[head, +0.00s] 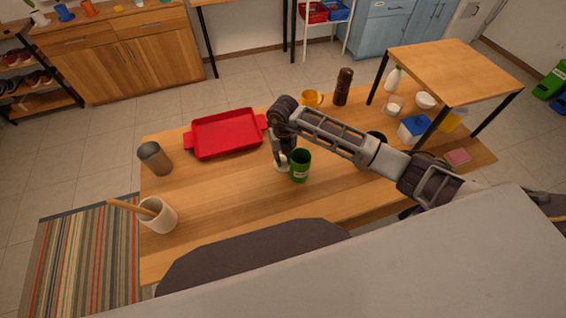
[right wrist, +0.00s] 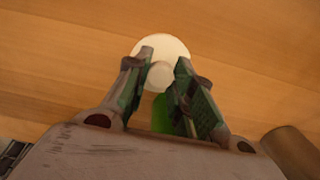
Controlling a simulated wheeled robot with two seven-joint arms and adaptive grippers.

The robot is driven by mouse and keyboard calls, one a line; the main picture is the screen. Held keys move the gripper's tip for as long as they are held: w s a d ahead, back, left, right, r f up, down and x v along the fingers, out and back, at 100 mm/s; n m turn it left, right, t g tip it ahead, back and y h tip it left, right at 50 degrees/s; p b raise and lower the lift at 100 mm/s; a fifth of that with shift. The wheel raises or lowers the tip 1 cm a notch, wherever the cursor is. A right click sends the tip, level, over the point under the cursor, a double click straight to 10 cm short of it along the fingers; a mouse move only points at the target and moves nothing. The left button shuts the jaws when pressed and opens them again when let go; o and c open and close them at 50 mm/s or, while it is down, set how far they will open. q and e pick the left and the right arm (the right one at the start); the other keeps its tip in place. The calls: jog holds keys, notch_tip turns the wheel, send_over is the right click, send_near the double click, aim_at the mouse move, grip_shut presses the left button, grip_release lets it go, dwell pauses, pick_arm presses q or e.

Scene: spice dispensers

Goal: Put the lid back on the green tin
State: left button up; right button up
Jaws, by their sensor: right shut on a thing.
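The green tin (head: 300,167) stands upright on the wooden table with its dark open top facing up. A white round lid (head: 281,167) is just left of the tin, partly hidden by my right gripper (head: 281,158). In the right wrist view, the right gripper (right wrist: 163,72) is shut on the knob of the lid (right wrist: 160,45). A strip of the green tin (right wrist: 161,115) shows between the fingers. I cannot tell whether the lid touches the table. My left gripper is not in view.
A red tray (head: 226,134) lies behind and left. A grey-brown canister (head: 154,158) and a utensil crock (head: 158,216) stand at the left. A raised shelf (head: 453,70) is at right. The front-middle table is clear.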

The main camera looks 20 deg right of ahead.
aim_at(283, 159)
jog(key=shift+r, duration=0.1)
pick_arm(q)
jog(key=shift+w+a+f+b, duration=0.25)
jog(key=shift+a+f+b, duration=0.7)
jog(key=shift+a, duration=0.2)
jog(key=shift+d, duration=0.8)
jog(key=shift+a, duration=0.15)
pick_arm(e)
notch_tip(283, 159, up, 18)
